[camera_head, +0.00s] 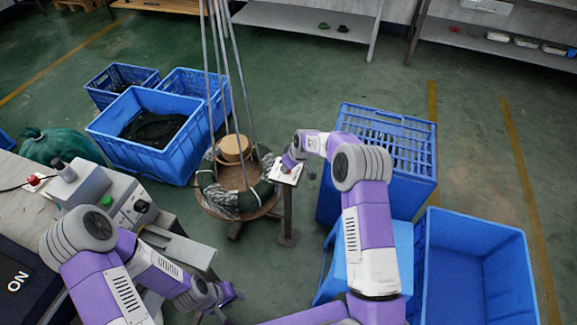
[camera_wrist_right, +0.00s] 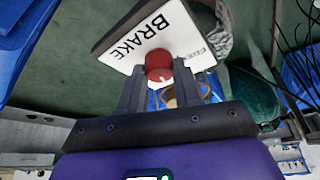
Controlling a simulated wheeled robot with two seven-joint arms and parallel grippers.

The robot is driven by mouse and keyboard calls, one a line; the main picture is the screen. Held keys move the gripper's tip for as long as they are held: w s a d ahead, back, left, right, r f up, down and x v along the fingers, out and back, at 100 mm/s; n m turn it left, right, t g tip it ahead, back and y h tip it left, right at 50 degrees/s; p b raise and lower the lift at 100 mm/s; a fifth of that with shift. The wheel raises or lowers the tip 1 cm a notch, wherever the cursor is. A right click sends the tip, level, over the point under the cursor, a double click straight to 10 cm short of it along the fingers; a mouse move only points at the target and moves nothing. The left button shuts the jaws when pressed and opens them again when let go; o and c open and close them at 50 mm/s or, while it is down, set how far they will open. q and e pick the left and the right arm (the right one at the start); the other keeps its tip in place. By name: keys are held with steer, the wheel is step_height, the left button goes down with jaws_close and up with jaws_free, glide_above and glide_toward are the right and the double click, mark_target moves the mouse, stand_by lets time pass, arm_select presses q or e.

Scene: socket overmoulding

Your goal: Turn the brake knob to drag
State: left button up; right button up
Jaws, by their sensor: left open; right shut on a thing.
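The brake knob (camera_wrist_right: 158,62) is a red round knob on a white plate (camera_wrist_right: 128,62) printed BRAKE. A smaller word, which looks like FREE, is partly visible near the knob; no DRAG label is readable. In the head view the plate (camera_head: 291,177) tops a short grey post. My right gripper (camera_wrist_right: 158,78) is shut on the knob, with one grey finger on each side of it. In the head view this gripper (camera_head: 289,160) reaches the plate from above and hides the knob. My left gripper (camera_head: 234,296) is open and empty, low at the bottom centre, away from the post.
A round stand (camera_head: 263,208) with a dark coil and hanging rods is just left of the post. Blue crates stand behind it (camera_head: 150,150), and at right (camera_head: 405,180) and lower right (camera_head: 470,262). A machine bench (camera_head: 190,250) is at left. Green floor is open behind.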

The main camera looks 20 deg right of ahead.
steer(key=shift+d+n+g+y, duration=0.1)
steer(key=shift+n+g+y, duration=0.2)
steer(key=shift+n, duration=0.8)
steer(key=shift+f, duration=0.1)
steer(key=o, duration=1)
steer(key=shift+o, duration=0.2)
steer(key=p+v, duration=0.2)
steer(key=v, duration=0.5)
steer(key=shift+r+p, duration=0.3)
steer(key=shift+s, duration=0.1)
